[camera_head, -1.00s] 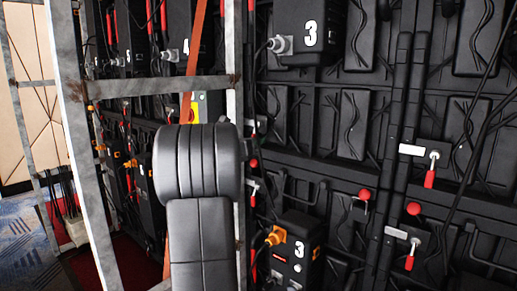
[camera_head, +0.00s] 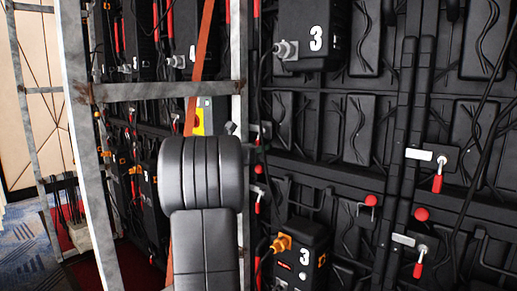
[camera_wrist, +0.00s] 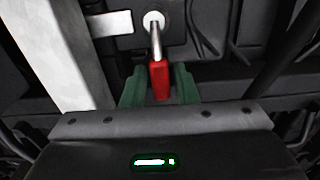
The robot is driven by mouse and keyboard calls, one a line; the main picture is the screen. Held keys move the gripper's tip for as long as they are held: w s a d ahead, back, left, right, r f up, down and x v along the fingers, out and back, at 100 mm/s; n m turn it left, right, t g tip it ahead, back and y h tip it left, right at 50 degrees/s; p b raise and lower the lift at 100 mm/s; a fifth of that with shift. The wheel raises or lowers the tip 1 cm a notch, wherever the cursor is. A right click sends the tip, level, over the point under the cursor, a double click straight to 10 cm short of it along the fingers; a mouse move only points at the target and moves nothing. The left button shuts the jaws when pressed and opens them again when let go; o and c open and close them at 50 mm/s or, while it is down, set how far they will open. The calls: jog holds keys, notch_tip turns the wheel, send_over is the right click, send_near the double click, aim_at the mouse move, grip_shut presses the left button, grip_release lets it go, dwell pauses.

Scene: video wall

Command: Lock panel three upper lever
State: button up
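The lever (camera_wrist: 159,76) with a red handle and bright metal shaft shows in the wrist view. Its shaft runs up to a round pivot on a dark plate, and its handle points down toward the camera. My gripper (camera_wrist: 160,90) has one green finger on each side of the red handle, with hardly any gap visible. In the head view, panel three carries the number 3 on an upper box (camera_head: 315,38) and a lower box (camera_head: 303,258). A small lever (camera_head: 259,133) sits just right of the metal post, partly hard to make out. My arm hides the gripper there.
A grey metal post (camera_head: 238,60) stands close left of the lever; it also shows in the wrist view (camera_wrist: 60,45). A crossbar (camera_head: 160,90) joins it to another post. Other red-handled levers (camera_head: 437,182) and (camera_head: 419,268) are farther right. Cables hang at right.

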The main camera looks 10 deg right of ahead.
jog(key=shift+o, duration=0.7)
jog(key=p+v, duration=0.1)
jog(key=v, duration=1.2)
jog(key=shift+s+a, duration=0.25)
jog(key=shift+a, duration=0.05)
jog(key=b+x, duration=0.1)
jog(key=x, duration=1.3)
jog(key=shift+s+a, duration=0.1)
jog(key=shift+a, duration=0.05)
